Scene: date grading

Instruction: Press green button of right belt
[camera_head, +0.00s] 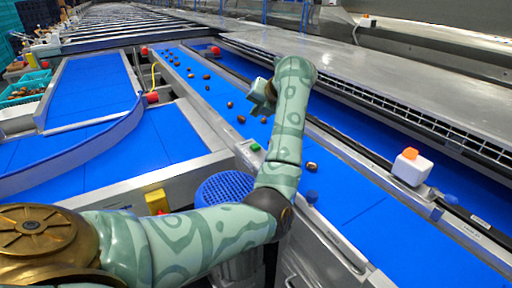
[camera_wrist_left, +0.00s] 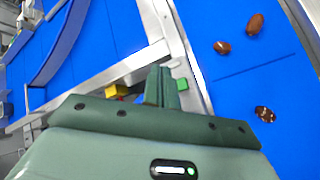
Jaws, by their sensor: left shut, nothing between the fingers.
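The right belt (camera_head: 345,190) is blue and carries several brown dates; it also shows in the left wrist view (camera_wrist_left: 240,88). A small green button (camera_head: 255,147) sits on the belt's grey left rail, beside my forearm. My right gripper is not in view.
A yellow box (camera_head: 157,201) with a red part stands left of my forearm. A blue round basket (camera_head: 224,188) is beneath my arm. A white box with an orange top (camera_head: 411,166) stands on the right rail. Another blue belt (camera_head: 170,137) runs at left.

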